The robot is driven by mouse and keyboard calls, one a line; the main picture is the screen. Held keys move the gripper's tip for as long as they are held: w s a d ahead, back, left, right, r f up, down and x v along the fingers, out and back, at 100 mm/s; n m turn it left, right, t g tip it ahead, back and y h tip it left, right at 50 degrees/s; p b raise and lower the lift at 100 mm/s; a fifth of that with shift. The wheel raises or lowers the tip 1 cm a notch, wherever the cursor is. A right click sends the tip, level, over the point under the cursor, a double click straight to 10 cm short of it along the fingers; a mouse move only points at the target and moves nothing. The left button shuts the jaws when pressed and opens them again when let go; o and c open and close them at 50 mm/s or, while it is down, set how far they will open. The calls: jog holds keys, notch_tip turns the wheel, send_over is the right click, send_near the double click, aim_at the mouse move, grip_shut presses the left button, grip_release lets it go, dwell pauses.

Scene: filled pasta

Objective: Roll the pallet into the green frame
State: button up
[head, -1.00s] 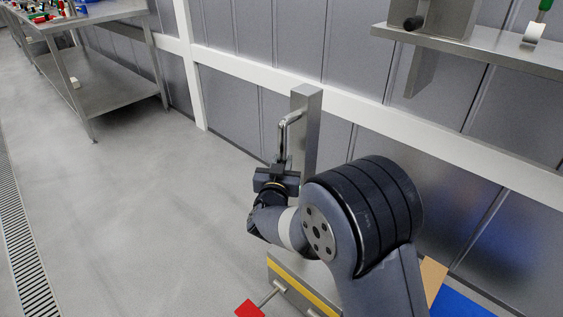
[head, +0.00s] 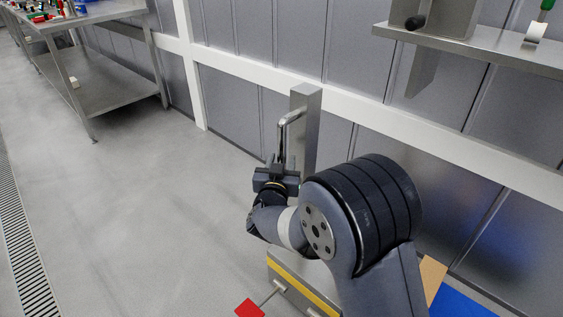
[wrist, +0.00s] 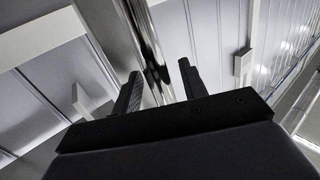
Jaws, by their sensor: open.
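A grey steel post (head: 306,130) with a shiny bent handle bar (head: 282,135) rises from a low grey unit with a yellow stripe (head: 305,288). I cannot tell for sure whether this unit is the pallet or its truck. My gripper (head: 280,165) is at the handle bar, beside the post. In the wrist view, my gripper (wrist: 159,72) is open, and the shiny bar (wrist: 150,50) runs between its two fingers, with a gap visible on the right side. My arm hides part of the striped unit. No green frame shows in either view.
A blue surface (head: 462,304) and a tan board (head: 433,276) lie at the lower right. A red square piece (head: 249,309) is at the bottom edge. A steel shelf (head: 480,48) is at the upper right. A steel table (head: 110,95) stands at the left. Grey floor is clear between.

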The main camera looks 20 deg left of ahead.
jog(key=s+d+p, duration=0.1)
jog(key=s+d, duration=0.1)
jog(key=s, duration=0.8)
jog(key=shift+s, duration=0.25)
jog(key=w+a+b, duration=0.1)
jog(key=w, duration=0.9)
jog(key=shift+w+a, duration=0.15)
jog(key=shift+r, duration=0.1)
